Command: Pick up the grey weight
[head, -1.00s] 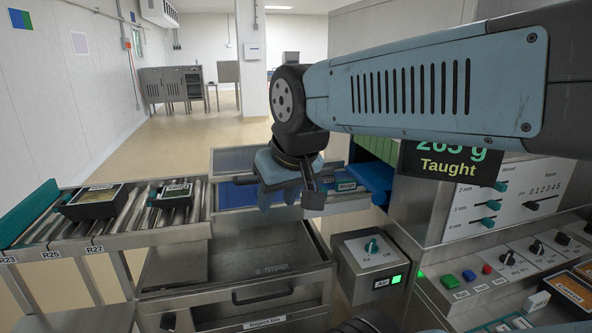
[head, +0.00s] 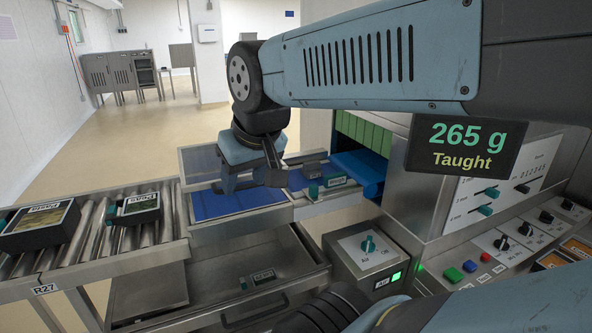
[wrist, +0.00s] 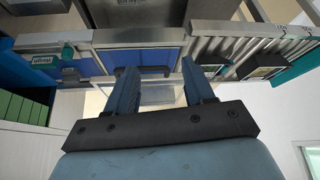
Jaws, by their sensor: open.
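My gripper (head: 243,184) hangs over the blue belt, fingers apart and nothing between them. In the wrist view both fingers (wrist: 158,72) stand apart, with the belt line beyond them. A small dark grey block (head: 314,168) sits on the blue belt right of my gripper, near the sealer opening. It also shows at left in the wrist view (wrist: 70,76). A grey piece with lettering (head: 263,275) appears in the open steel bin below. I cannot tell for certain which is the grey weight. My gripper touches neither.
Packed trays (head: 136,208) lie on the roller conveyor (head: 92,225) at left. The open bin (head: 225,300) is below the belt. The sealer with its display (head: 466,146) and a control box (head: 366,246) stand at right.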

